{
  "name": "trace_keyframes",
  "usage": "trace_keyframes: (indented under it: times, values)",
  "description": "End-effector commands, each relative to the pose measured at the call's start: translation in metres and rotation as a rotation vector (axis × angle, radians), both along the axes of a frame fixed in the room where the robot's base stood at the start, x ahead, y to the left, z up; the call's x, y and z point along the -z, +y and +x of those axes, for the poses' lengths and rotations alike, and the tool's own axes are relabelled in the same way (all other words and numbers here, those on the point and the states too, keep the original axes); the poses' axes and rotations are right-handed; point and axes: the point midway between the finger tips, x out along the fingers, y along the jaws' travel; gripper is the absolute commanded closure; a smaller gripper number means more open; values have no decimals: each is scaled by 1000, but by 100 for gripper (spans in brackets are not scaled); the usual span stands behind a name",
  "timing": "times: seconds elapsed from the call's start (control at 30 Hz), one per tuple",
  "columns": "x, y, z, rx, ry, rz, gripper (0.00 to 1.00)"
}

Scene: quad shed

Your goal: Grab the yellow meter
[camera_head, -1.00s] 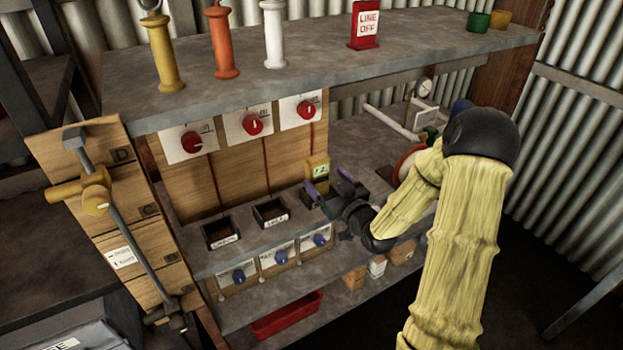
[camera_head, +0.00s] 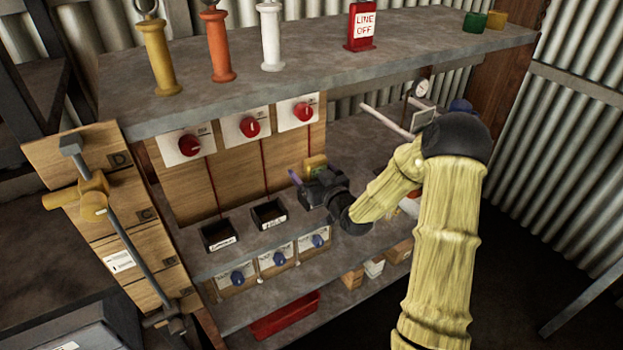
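The yellow meter (camera_head: 317,162) stands on the middle shelf against the wooden back panel. Its upper part shows; its lower part and display are hidden behind my gripper. My gripper (camera_head: 308,177) is low over the shelf, right in front of the meter. One purple finger shows to the left of the meter, spread away from the gripper's middle. The other finger is hidden, and I cannot tell whether either one touches the meter. The gripper looks open.
Two black bins (camera_head: 268,214) stand left of my gripper. Red knobs (camera_head: 249,127) are on the panel above, blue knobs (camera_head: 279,258) below. The upper shelf (camera_head: 300,65) overhangs the panel. A white pipe (camera_head: 385,122) and a gauge (camera_head: 423,88) are to the right.

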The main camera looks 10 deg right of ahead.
Motion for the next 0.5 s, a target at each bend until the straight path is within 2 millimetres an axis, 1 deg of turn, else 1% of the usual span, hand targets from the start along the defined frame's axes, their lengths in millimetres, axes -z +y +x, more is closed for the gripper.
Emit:
trace_keyframes:
  times: [0.23, 0.4, 0.43, 0.5]
  values:
    - [0, -10, -1, 14, 0, 1, 18]
    - [0, -8, -1, 11, 0, 0, 18]
    - [0, -6, -1, 9, 0, 0, 22]
    - [0, -3, -1, 5, 0, 0, 36]
